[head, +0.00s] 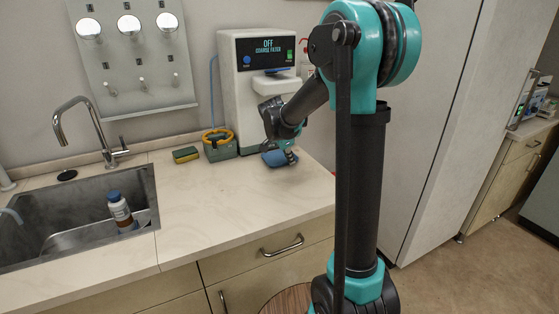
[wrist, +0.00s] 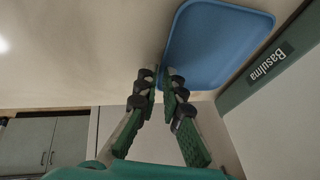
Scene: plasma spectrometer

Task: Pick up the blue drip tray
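The blue drip tray (head: 271,159) is at the right part of the counter, in front of the white spectrometer's base. In the wrist view the tray (wrist: 222,45) fills the upper middle, a shallow tray with rounded corners and a raised rim. My gripper (head: 291,158) is at the tray's right side in the head view. In the wrist view the two fingers of my gripper (wrist: 162,75) come close together at the tray's near-left rim, one on each side, and look shut on it. Whether the tray touches the counter is unclear.
The spectrometer (head: 233,85), with an "OFF" display, stands just behind the tray. To the left are a green container with a yellow ring (head: 219,146), a sponge (head: 186,155) and a sink (head: 75,243) holding a bottle (head: 120,210). The counter's front middle (head: 225,205) is clear.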

